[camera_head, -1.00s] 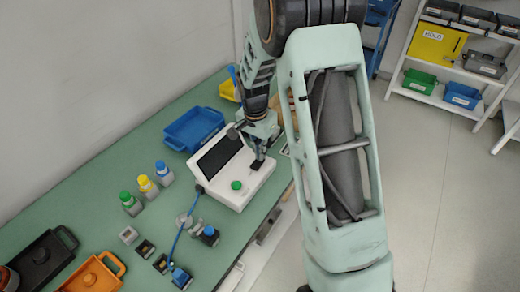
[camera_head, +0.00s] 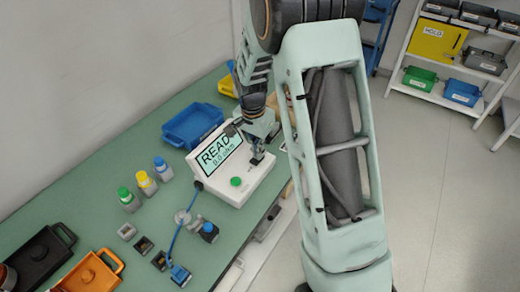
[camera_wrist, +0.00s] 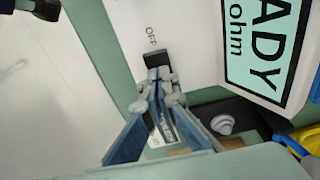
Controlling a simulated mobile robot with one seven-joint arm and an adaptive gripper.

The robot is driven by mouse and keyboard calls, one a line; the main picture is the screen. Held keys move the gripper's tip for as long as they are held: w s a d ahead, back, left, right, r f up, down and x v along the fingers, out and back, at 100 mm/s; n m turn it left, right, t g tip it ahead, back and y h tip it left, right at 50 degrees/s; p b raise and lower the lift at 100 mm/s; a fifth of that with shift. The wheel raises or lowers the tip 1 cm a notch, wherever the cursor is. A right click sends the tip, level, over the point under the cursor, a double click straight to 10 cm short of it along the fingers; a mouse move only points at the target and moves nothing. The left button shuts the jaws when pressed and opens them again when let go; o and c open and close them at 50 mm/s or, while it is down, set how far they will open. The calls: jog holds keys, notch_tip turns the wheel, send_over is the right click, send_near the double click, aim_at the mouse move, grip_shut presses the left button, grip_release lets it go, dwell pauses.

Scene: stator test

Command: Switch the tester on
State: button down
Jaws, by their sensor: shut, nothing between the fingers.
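The tester (camera_head: 228,195) is a white box on the green bench. Its screen (camera_head: 220,150) is lit and reads READY with an ohm value; the lit screen also shows in the wrist view (camera_wrist: 265,45). The black switch (camera_wrist: 157,58) is on the tester's top, with the label OFF beside it. My gripper (camera_wrist: 160,80) is shut and empty, with its fingertips right at the switch and covering part of it. I cannot tell whether they touch it. In the head view my gripper (camera_head: 257,158) is over the tester's right side. A green button (camera_head: 236,182) is on the tester's front.
A blue tray (camera_head: 192,126) stands behind the tester. Three bottles (camera_head: 146,183) with coloured caps stand to its left. A blue cable (camera_head: 176,240) and small parts lie in front. Orange (camera_head: 92,276) and black (camera_head: 38,258) trays are at the lower left.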

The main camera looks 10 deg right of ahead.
aim_at(255, 161)
dwell(0.3)
notch_tip(255, 161, up, 12)
jog(key=s+a, duration=0.1)
dwell(0.4)
dwell(0.3)
